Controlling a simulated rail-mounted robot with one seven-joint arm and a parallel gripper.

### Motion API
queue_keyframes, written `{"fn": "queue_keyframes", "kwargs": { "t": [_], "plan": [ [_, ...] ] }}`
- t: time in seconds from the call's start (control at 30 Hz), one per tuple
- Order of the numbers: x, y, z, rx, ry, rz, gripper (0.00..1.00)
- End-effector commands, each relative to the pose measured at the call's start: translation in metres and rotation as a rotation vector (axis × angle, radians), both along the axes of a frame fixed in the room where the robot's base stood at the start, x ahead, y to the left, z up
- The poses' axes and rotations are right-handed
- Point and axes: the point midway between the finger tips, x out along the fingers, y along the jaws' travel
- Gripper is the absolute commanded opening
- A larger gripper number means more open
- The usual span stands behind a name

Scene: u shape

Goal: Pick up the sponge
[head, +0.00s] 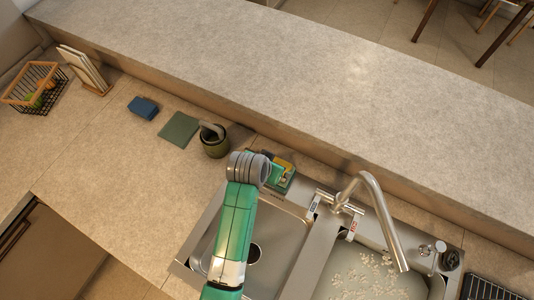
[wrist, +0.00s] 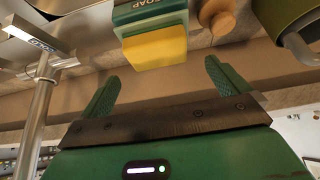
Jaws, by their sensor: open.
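A yellow sponge (wrist: 155,47) with a thin green layer shows at the top middle of the wrist view, beside a green holder marked SOAP (wrist: 148,14). In the head view the yellow sponge (head: 285,164) shows partly, at the back edge of the sink, next to the green holder (head: 277,177). My gripper (wrist: 160,72) is open and empty. Its two green fingers are spread wide, with the sponge ahead of the gap between them and apart from both. In the head view my arm's grey end hides the gripper and part of the sponge.
A dark green pot (head: 215,147) stands close left of the sponge; it also shows in the wrist view (wrist: 285,25). The tap (head: 375,205) rises to the right. A blue block (head: 143,107) and green cloth (head: 179,129) lie left. A raised ledge (head: 300,75) runs behind.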

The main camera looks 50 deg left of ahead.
Motion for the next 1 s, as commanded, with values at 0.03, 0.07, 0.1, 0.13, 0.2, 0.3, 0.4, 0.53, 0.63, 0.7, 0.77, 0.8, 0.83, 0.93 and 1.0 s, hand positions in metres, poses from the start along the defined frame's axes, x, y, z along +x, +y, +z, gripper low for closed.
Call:
{"fn": "queue_keyframes", "kwargs": {
  "t": [0.03, 0.07, 0.1, 0.13, 0.2, 0.3, 0.4, 0.53, 0.63, 0.7, 0.77, 0.8, 0.83, 0.93, 1.0],
  "plan": [
    [0.0, 0.0, 0.0, 0.0, 0.001, 0.0, 1.0],
    [0.0, 0.0, 0.0, 0.0, 0.001, 0.0, 1.0],
    [0.001, 0.0, -0.002, -0.001, 0.001, 0.0, 1.0],
    [0.003, 0.001, -0.004, -0.001, 0.001, 0.0, 1.0],
    [0.007, 0.002, -0.011, -0.001, -0.001, 0.0, 1.0],
    [0.013, 0.005, -0.021, -0.001, -0.002, 0.0, 1.0],
    [0.015, 0.005, -0.023, 0.001, -0.002, 0.0, 1.0],
    [0.027, 0.008, -0.042, 0.0, -0.001, 0.0, 1.0],
    [0.035, 0.012, -0.057, 0.0, -0.003, 0.0, 1.0],
    [0.038, 0.013, -0.062, 0.001, -0.004, 0.0, 1.0],
    [0.039, 0.014, -0.065, 0.002, -0.005, 0.0, 1.0],
    [0.039, 0.014, -0.065, 0.002, -0.005, 0.0, 1.0],
    [0.039, 0.014, -0.065, 0.002, -0.005, 0.0, 1.0],
    [0.039, 0.014, -0.065, 0.003, -0.004, 0.0, 1.0],
    [0.039, 0.014, -0.065, 0.002, -0.004, -0.001, 0.9]
  ]
}}
